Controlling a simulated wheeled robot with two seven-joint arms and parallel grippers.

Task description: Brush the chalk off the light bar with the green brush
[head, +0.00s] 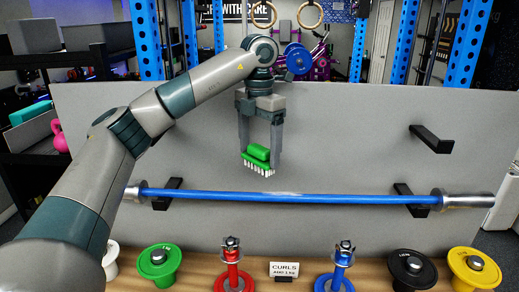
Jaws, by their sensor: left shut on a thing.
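The light bar (340,198) is blue with silver sleeves at both ends. It lies level across two black hooks in front of a grey panel. A pale chalk patch (285,194) shows on the bar near its middle. My left gripper (260,150) points down and is shut on the green brush (257,154). The brush has white bristles facing down. In the picture, the bristles are a little above the bar and left of the chalk patch's centre; a gap shows between them. My right gripper is not in view.
Below the bar, a wooden shelf (205,268) holds a green weight (160,262), red and blue stands (233,265), a CURLS sign (284,269), and black and yellow weights (474,268). An empty black hook (431,139) juts from the panel (350,125) at upper right.

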